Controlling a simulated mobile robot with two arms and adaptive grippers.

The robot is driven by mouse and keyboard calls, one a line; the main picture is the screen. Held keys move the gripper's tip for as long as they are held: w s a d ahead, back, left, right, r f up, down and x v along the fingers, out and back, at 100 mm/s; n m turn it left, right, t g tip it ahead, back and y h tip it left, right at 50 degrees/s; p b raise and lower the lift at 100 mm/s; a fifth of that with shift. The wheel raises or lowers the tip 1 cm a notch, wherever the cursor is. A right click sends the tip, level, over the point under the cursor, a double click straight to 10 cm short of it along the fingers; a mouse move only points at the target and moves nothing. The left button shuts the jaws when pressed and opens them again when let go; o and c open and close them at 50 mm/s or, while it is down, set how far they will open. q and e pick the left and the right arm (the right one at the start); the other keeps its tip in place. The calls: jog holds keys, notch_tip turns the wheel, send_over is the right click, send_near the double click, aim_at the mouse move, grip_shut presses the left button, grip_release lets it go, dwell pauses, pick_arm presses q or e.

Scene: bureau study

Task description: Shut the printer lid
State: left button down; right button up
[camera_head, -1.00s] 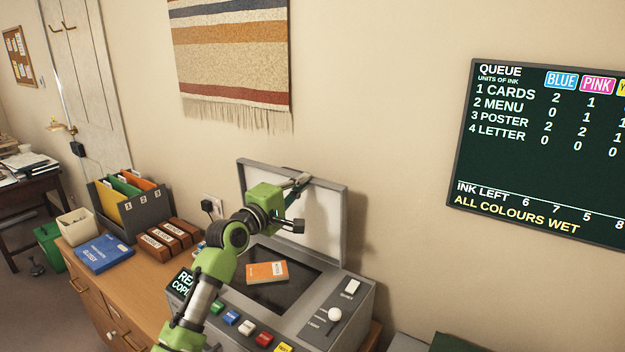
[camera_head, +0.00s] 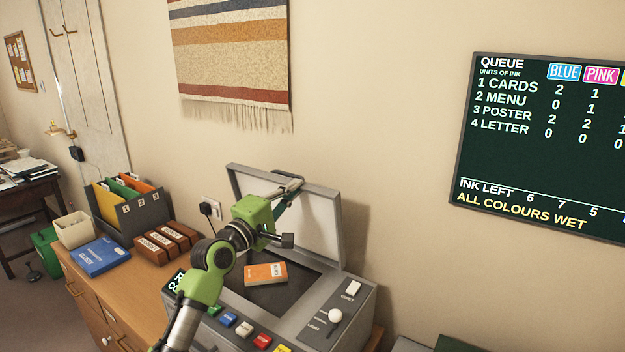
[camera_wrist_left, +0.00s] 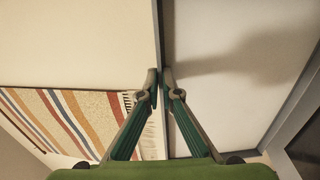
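The grey printer (camera_head: 315,322) stands on the wooden desk at the lower middle of the head view. An orange booklet (camera_head: 265,273) lies on the dark glass. My left gripper (camera_head: 292,187) is at the lid's top edge. In the left wrist view the gripper's fingers (camera_wrist_left: 160,78) lie one on each side of the lid's grey rim (camera_wrist_left: 165,40), closed on it. My left arm hides part of the printer's left side. My right gripper is not in view.
Brown boxes (camera_head: 168,243), a blue box (camera_head: 100,256), a pale bin (camera_head: 74,230) and a file holder (camera_head: 135,215) sit left of the printer. The wall is close behind the lid. A queue board (camera_head: 550,150) hangs at the right.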

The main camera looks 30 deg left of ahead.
pick_arm(q)
jog(key=shift+r, duration=0.2)
jog(key=s+b, duration=0.1)
jog(key=s+t+b, duration=0.1)
jog(key=s+f+b, duration=0.1)
jog(key=b, duration=0.1)
jog(key=shift+s+a, duration=0.25)
jog(key=shift+a, duration=0.1)
dwell(0.3)
